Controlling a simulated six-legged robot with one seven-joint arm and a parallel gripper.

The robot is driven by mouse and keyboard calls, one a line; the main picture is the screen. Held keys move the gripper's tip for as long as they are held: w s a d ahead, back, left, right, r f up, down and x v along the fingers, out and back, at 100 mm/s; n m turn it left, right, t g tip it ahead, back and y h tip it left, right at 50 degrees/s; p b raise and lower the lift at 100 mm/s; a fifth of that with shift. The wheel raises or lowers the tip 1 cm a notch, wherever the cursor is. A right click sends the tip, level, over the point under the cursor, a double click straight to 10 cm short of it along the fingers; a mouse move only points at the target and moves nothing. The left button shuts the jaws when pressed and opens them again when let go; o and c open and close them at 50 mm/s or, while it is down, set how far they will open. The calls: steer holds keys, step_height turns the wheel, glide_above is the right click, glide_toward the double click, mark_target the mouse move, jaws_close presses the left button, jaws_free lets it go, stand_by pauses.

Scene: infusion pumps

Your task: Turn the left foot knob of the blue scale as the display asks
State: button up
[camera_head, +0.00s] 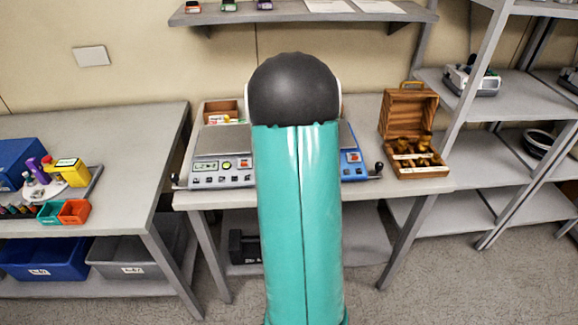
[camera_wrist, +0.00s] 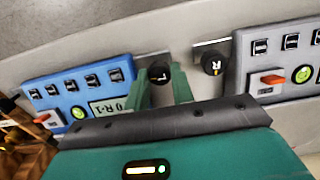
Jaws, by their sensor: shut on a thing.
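The blue scale (camera_head: 352,166) stands on the middle table, mostly hidden behind my arm in the head view. The wrist view shows its blue front (camera_wrist: 75,88) upside down, with several black buttons. Its small display (camera_wrist: 106,107) shows a few characters that I cannot read surely. The black left foot knob (camera_wrist: 160,70), marked L, sticks out from the side of the blue scale. My gripper (camera_wrist: 161,78) has its two green fingers on either side of this knob and is shut on it. The head view does not show the gripper; my arm covers it.
A grey scale (camera_head: 222,165) stands close on the left; its black knob marked R (camera_wrist: 213,63) is right beside my fingers. The blue scale's other knob (camera_head: 378,167) is near an open wooden weight box (camera_head: 432,172). A shelf (camera_head: 300,14) hangs above.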

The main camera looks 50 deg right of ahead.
stand_by(0.3)
steer(key=o, duration=1)
step_height(320, 180, up, 14)
steer(key=shift+f, duration=0.1)
